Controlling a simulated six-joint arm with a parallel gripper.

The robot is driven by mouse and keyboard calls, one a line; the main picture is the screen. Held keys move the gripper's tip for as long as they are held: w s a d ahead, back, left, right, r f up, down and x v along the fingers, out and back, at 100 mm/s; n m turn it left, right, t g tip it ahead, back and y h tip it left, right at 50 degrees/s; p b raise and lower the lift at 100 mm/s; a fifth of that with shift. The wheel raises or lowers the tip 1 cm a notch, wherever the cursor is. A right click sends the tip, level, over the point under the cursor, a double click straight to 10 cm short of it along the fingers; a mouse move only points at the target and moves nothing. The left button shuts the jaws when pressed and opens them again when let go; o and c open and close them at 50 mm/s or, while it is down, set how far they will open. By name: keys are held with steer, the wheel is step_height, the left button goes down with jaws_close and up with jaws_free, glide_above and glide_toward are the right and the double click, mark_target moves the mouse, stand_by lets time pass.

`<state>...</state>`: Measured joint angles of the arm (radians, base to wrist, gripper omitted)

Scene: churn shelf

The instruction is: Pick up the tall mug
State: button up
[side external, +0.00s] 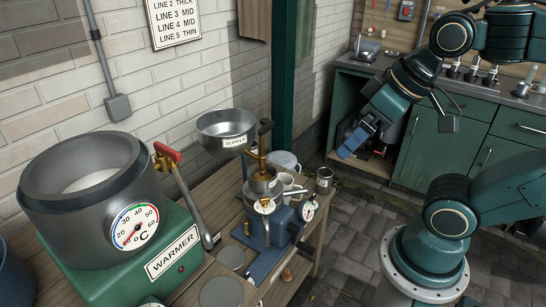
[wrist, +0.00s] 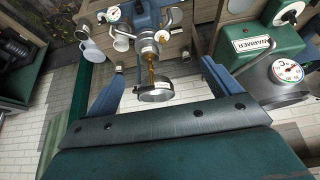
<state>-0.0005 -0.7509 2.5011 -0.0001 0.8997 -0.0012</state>
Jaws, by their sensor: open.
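My gripper (side external: 356,139) is in the air to the right of and apart from the wooden bench; its blue fingers stand wide apart and empty in the wrist view (wrist: 163,70). Several mugs stand at the far end of the bench. A white mug (side external: 286,181) sits behind the blue machine, and a larger pale one (side external: 285,160) is partly hidden behind it. A grey metal mug (side external: 324,179) is at the bench's right end. In the wrist view two white mugs (wrist: 122,40) (wrist: 92,51) show beyond the fingers. I cannot tell for certain which is the tall mug.
The blue machine (side external: 284,225) with a brass column and dial stands beside the mugs. A SUPPLY bowl (side external: 226,126) is above the bench near the wall. The green WARMER (side external: 168,262) with its grey pot is front left. A green post (side external: 285,75) rises behind.

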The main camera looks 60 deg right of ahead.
steer(key=w+d+r+m+h, duration=0.1)
steer(key=w+d+m, duration=0.15)
steer(key=w, duration=0.55)
steer(key=w+d+r+m, duration=0.1)
steer(key=w+d, duration=0.3)
steer(key=w, duration=0.5)
steer(key=w+d+f+m+g, duration=0.1)
steer(key=w+d+f, duration=0.35)
steer(key=w, duration=0.25)
steer(key=w+d+f+m, duration=0.2)
steer(key=w+d+f, duration=0.2)
steer(key=w+d, duration=0.25)
steer(key=w+d+f+m+g, duration=0.1)
steer(key=w+d+f, duration=0.2)
steer(key=d+f, duration=0.3)
steer(key=w+d+f+m, duration=0.1)
steer(key=w+d+f, duration=0.3)
steer(key=f, duration=0.5)
steer(key=s+a+f+m+g+y, duration=0.1)
steer(key=s+a+f+g, duration=0.2)
steer(key=s+a+f, duration=0.3)
steer(key=shift+s+a+f+g, duration=0.15)
steer(key=shift+s+f+g, duration=0.15)
steer(key=shift+s+f, duration=0.65)
